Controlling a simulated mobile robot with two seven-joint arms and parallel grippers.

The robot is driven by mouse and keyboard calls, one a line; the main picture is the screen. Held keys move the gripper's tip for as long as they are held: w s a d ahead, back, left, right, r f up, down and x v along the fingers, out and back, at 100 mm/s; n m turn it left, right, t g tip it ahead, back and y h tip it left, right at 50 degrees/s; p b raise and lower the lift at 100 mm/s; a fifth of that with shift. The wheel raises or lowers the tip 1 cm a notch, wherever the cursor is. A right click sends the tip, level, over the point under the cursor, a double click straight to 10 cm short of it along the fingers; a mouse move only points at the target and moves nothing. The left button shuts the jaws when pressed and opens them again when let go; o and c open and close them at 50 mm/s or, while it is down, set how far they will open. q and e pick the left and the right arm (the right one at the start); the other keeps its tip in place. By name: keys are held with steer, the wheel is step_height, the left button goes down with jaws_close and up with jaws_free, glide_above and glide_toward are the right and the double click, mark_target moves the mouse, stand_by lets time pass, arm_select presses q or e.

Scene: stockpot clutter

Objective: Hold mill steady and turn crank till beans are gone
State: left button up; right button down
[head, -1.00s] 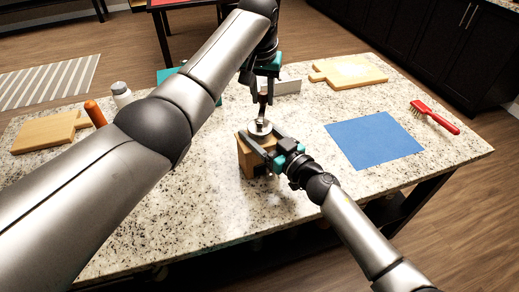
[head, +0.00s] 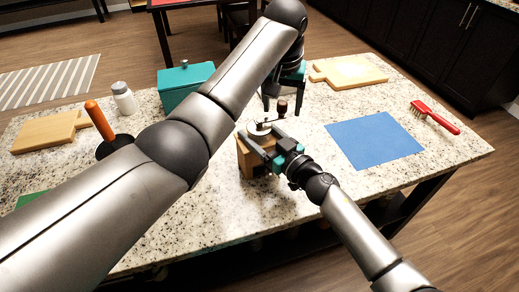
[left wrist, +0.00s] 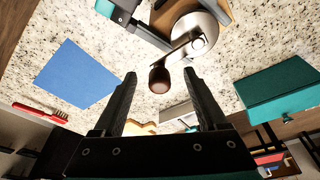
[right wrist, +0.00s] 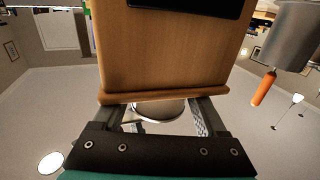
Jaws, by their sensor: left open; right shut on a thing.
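The wooden mill (head: 246,158) stands upright near the middle of the counter, with a metal top. Its crank (head: 265,120) points to the right and ends in a dark red-brown knob (head: 282,106). My right gripper (head: 260,136) is shut on the mill's upper part; the right wrist view shows the wooden body (right wrist: 170,55) close up. My left gripper (head: 283,108) is open and points down at the knob. In the left wrist view the knob (left wrist: 158,80) appears between the fingertips, apart from both; its depth is unclear. No beans are visible.
A blue mat (head: 373,140) and red brush (head: 434,117) lie right. A cutting board (head: 348,73) lies behind. A teal box (head: 182,90), white bottle (head: 123,98), orange-handled object (head: 99,120) and second board (head: 45,133) are left. Counter in front of the mill is bare.

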arm_select(q)
steer(key=shift+r, duration=3.5)
arm_select(e)
jaws_free()
steer(key=shift+d, duration=0.1)
steer(key=v, duration=1.2)
steer(key=shift+d, duration=0.1)
